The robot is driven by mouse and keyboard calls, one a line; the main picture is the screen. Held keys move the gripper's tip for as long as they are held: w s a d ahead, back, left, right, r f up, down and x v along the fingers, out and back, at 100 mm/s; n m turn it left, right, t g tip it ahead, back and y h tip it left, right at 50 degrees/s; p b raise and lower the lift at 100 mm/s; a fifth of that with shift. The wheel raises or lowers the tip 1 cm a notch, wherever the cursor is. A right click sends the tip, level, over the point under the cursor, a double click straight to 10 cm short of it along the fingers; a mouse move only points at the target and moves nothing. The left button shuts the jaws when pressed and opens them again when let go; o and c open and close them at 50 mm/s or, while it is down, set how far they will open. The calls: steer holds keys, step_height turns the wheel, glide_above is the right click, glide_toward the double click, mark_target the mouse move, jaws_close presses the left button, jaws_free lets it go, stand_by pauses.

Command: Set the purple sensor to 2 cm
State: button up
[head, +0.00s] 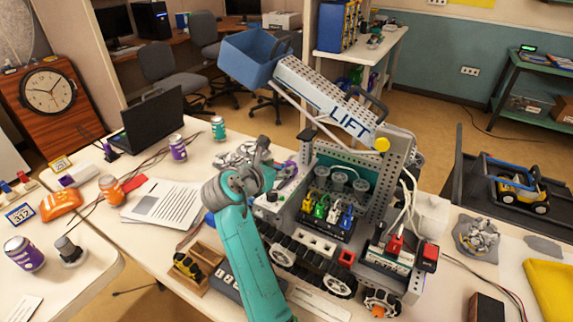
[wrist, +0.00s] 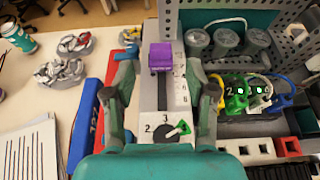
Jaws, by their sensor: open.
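The purple sensor (wrist: 160,57) sits near the far end of an upright pale rail with a dark slot (wrist: 162,92) in the wrist view. A scale with small numbers (wrist: 181,85) runs along the rail's right side; I cannot read the sensor's setting. A small purple patch (head: 291,164), likely the sensor, shows beside my gripper in the head view. My gripper (wrist: 160,82) is open, its fingers on either side of the rail, with the sensor ahead between them and apart from them. In the head view, my arm and gripper (head: 240,180) partly hide the rail.
A dial with a green pointer (wrist: 179,129) lies at the rail's near end. Coloured plugs (wrist: 246,92) and grey cylinders (wrist: 228,42) stand to the right. A blue and red bar (wrist: 98,105) and crumpled grey pieces (wrist: 66,72) lie left. The LIFT arm (head: 335,110) rises behind.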

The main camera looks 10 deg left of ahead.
steer(key=shift+v, duration=2.05)
